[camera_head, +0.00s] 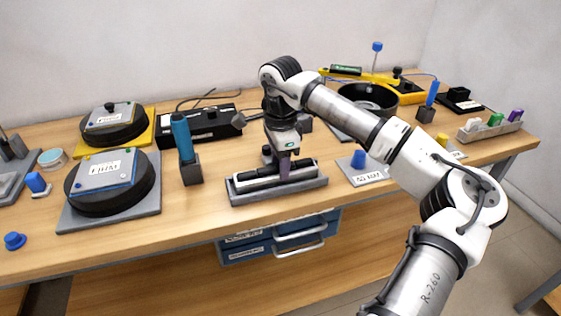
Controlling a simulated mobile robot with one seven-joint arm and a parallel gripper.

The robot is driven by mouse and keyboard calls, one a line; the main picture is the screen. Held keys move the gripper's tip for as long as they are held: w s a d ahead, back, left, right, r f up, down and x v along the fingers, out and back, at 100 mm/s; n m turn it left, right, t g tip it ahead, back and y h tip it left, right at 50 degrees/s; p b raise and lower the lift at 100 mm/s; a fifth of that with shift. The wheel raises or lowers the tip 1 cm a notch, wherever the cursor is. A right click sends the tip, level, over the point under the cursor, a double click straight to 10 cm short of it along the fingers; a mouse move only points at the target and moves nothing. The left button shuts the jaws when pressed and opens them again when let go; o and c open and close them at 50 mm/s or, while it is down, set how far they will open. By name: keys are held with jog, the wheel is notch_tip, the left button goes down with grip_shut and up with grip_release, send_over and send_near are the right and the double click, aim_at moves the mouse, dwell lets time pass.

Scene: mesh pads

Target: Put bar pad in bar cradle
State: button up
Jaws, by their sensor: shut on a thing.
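My gripper (284,174) points straight down at the middle of the workbench, shut on a long black and white bar, which I take to be the bar pad (256,175). The bar lies level, lengthwise along a grey tray-like base, which looks like the bar cradle (295,189). The gripper hides the middle of the bar. The bar is at or just above the cradle; I cannot tell whether it rests fully in it.
A dark holder with a blue-handled tool (184,140) stands to the left. A round black pad unit (110,192) is farther left. A grey plate with a blue knob (362,170) lies right of the cradle. Bare wood lies in front. A black pan (369,97) stands behind my arm.

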jog(key=shift+f, duration=0.25)
jog(key=o, duration=1.2)
notch_tip(320, 180, up, 12)
jog(key=shift+r+b, duration=0.15)
jog(key=shift+b, duration=0.25)
